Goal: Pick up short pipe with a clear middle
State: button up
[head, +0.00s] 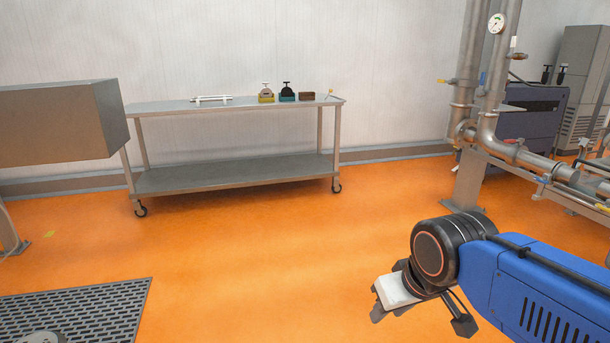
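A thin, pale, pipe-like object (212,98) lies on the left part of the steel cart's top. It is too small in view to tell whether its middle is clear. My gripper (394,294) is at the end of my blue arm in the lower right, far in front of the cart and over the orange floor. The wrist partly hides it, and its fingers cannot be made out clearly. I see nothing held in it.
The wheeled cart (240,178) stands against the white wall. A yellow-based item (266,96), a teal-based item (287,95) and a brown block (307,96) sit on its top. Steel piping (465,95) stands at right, a metal box (60,122) at left. The floor between is open.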

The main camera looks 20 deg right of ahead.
aim_at(569, 177)
jog(key=i+l+z, duration=0.15)
jog(key=i+z, duration=0.25)
jog(key=i, duration=0.4)
jog(key=i+j+z, duration=0.1)
jog(key=i+z, duration=0.35)
jog(key=i, duration=0.35)
